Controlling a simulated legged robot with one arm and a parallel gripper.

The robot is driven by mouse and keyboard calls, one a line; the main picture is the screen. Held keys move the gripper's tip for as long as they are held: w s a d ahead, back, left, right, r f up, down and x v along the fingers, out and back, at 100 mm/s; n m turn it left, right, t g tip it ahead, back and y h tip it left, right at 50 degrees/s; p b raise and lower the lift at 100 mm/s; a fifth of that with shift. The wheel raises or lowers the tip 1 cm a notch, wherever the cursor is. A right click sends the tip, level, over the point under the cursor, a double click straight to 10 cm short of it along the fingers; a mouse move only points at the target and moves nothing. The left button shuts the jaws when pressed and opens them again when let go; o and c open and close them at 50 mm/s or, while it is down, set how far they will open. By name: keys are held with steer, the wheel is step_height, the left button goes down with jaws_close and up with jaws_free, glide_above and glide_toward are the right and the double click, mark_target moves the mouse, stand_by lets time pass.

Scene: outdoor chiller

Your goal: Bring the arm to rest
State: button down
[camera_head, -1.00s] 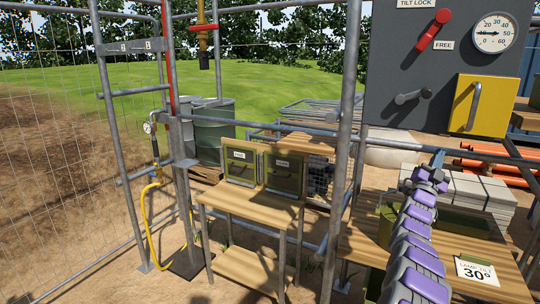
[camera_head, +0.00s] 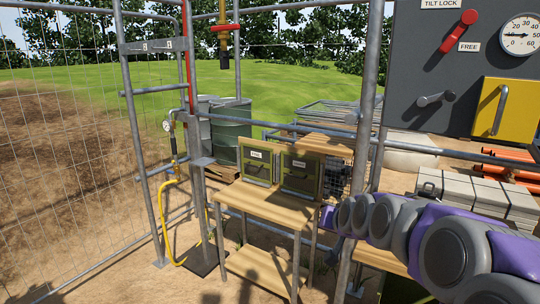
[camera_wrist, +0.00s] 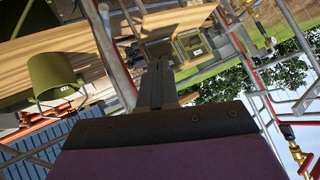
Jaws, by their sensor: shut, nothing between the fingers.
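My purple and grey arm (camera_head: 400,225) reaches in from the lower right of the head view and points left. Its far end (camera_head: 328,218) is beside the wooden table with the two olive boxes, in front of a grey upright pole. My gripper's fingers are too small to make out there. In the wrist view my gripper (camera_wrist: 155,82) shows as dark fingers shut together with nothing between them. The wrist view is strongly tilted.
A wooden table (camera_head: 268,204) carries two olive boxes (camera_head: 299,173). A grey pole (camera_head: 364,130) stands close to my arm. A grey panel (camera_head: 432,60) with a red lever (camera_head: 460,30) and a yellow door (camera_head: 505,108) is at right. The wrist view shows an olive container (camera_wrist: 52,75).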

steer(key=s+f+n+g, duration=0.1)
steer(key=s+f+g, duration=0.3)
steer(key=s, duration=1.1)
steer(key=s+a+f+n+g+h, duration=0.1)
steer(key=s+f+g, duration=0.3)
steer(key=s, duration=1.1)
steer(key=s+f+g, duration=0.3)
steer(key=s+f, duration=0.1)
steer(key=s, duration=1.1)
steer(key=shift+a+n+g+h, duration=0.2)
steer(key=shift+n+g+h, duration=0.2)
